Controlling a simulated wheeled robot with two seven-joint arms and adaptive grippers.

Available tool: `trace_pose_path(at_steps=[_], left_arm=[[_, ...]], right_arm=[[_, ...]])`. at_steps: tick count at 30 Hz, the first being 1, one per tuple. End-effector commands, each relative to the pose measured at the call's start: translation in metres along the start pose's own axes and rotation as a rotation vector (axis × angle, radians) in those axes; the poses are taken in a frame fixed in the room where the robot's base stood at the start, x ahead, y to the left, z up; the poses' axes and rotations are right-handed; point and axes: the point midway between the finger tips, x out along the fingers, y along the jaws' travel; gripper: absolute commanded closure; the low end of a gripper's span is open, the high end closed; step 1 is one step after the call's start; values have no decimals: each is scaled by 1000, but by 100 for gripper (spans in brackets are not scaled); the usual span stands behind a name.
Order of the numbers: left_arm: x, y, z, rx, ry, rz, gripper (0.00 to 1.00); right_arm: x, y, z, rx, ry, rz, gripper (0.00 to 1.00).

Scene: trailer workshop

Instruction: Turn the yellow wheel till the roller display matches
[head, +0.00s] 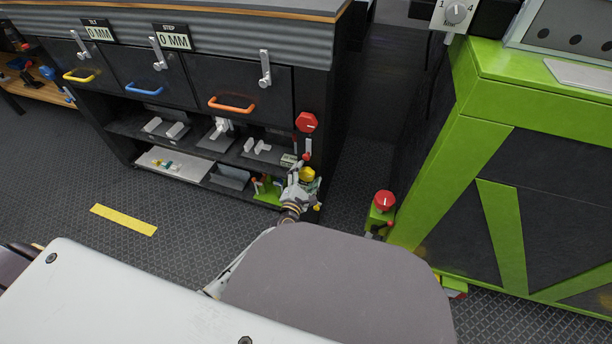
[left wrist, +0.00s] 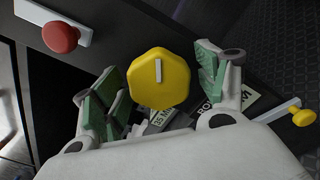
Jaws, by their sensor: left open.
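The yellow wheel (left wrist: 160,80) is a faceted knob with a white mark pointing to its top edge in the left wrist view. In the head view the wheel (head: 307,174) is small, low on the dark cabinet's right end. My left gripper (left wrist: 158,66) is open, with a green-padded finger on either side of the wheel; I cannot tell whether they touch it. It also shows in the head view (head: 303,187). A display reading "35 M" (left wrist: 162,119) lies behind the wheel, partly hidden, beside a label starting "RO" (left wrist: 212,104). My right gripper is not in view.
A red knob on a white plate (left wrist: 60,38) and a lever with a small yellow knob (left wrist: 303,117) flank the wheel. A larger red knob (head: 306,122) sits above it. A green bench (head: 470,140) stands to the right. TILT and STEP displays (head: 173,41) read 0 MM.

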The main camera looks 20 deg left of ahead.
Motion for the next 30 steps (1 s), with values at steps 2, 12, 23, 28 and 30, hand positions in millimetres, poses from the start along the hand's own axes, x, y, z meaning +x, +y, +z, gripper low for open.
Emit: trace_pose_path(at_steps=[2,12,23,28,30], left_arm=[[0,0,0,0,-1,0,27],[-6,0,0,1,-1,1,27],[-34,0,0,1,0,-1,27],[-51,0,0,0,0,0,27],[-57,0,0,1,0,0,27]], right_arm=[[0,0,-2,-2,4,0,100],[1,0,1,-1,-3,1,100],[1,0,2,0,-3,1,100],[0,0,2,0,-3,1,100],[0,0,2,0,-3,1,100]])
